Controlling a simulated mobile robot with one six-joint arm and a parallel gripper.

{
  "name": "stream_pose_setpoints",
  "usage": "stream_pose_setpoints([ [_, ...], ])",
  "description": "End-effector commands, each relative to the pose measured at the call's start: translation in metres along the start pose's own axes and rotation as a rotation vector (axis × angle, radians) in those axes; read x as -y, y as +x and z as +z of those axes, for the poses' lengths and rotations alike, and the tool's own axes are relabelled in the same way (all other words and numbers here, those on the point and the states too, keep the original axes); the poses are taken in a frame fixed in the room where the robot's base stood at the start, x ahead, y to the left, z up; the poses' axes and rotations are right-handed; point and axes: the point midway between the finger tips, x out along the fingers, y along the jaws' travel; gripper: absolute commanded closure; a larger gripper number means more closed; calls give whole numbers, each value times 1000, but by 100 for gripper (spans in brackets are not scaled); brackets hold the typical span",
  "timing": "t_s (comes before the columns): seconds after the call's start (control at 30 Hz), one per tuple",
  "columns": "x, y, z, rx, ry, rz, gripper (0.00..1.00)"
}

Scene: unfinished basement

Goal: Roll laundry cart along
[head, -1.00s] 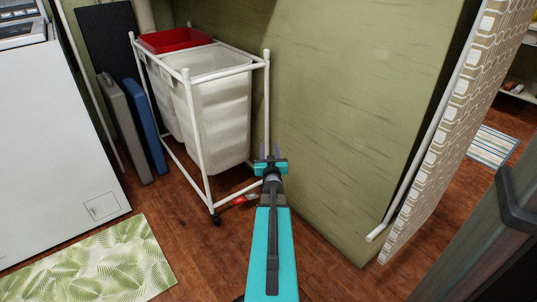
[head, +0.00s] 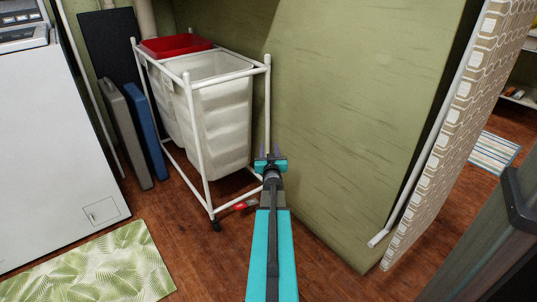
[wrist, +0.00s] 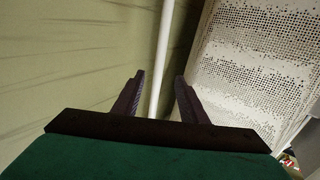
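The laundry cart (head: 204,155) has a white tube frame on dark casters, with white perforated bins and a red bin at the back. It stands upright beside the green wall. My gripper (head: 270,152) is at the cart's near right upright. In the wrist view my gripper (wrist: 160,98) has its two dark fingers apart, one on each side of a white upright post (wrist: 161,50). Gaps show between the fingers and the post, so they do not look clamped. A perforated bin (wrist: 260,60) fills the right of that view. The post's lower part is hidden behind my arm in the head view.
A white appliance (head: 55,150) stands at left, with grey and blue folded panels (head: 146,130) beside it. A leaf-patterned mat (head: 95,265) lies in front. An ironing board (head: 455,130) leans at right. A small red object (head: 240,206) lies under the cart. Wood floor shows between.

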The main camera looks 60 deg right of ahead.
Motion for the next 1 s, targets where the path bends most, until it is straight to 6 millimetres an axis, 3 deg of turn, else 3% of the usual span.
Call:
stream_pose_setpoints([
  [1.0, -1, 90, 2, 1, 0, 1, 61],
])
